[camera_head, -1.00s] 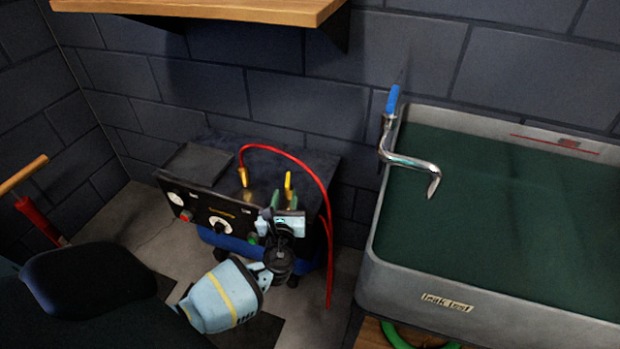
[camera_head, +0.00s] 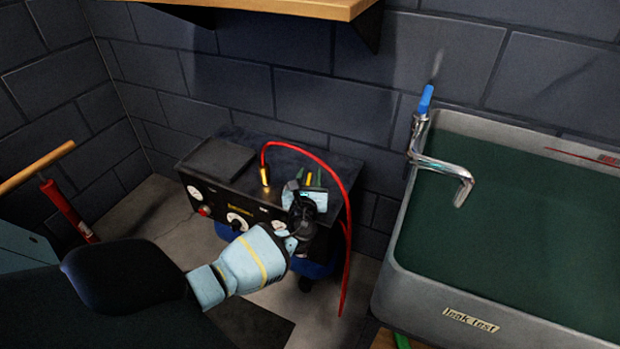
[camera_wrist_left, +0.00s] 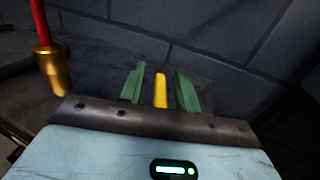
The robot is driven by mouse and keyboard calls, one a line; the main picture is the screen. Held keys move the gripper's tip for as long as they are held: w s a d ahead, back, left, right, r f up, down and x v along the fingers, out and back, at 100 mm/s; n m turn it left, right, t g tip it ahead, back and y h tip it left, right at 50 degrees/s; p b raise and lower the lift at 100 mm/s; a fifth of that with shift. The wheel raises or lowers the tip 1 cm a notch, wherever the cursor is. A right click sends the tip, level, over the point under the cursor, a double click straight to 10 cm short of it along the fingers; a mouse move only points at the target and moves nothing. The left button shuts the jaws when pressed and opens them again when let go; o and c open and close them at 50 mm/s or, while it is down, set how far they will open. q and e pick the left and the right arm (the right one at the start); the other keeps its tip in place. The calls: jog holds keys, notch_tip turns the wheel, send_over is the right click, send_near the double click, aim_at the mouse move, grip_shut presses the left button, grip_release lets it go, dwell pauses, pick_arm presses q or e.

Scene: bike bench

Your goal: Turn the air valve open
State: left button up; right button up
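The air valve's yellow lever (camera_head: 309,178) stands on the top of the black compressor unit (camera_head: 215,195), right of a brass fitting (camera_head: 265,178) with a red hose. My left gripper (camera_head: 311,181) reaches over the unit's front right part. In the left wrist view its two green fingertips (camera_wrist_left: 160,90) are apart, one on each side of the yellow lever (camera_wrist_left: 161,91). A narrow gap shows on both sides of the lever, so the gripper is open around it. The lever's lower part is hidden by the gripper body. My right gripper is not in view.
The red hose (camera_head: 345,192) arches just right of my left gripper and hangs down. A grey leak test tank (camera_head: 405,285) with a tap (camera_head: 440,168) stands at the right. A wooden shelf (camera_head: 300,8) is above. A red pump (camera_head: 67,208) with a wooden handle stands left.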

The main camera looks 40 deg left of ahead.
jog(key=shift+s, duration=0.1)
pick_arm(q)
grip_shut()
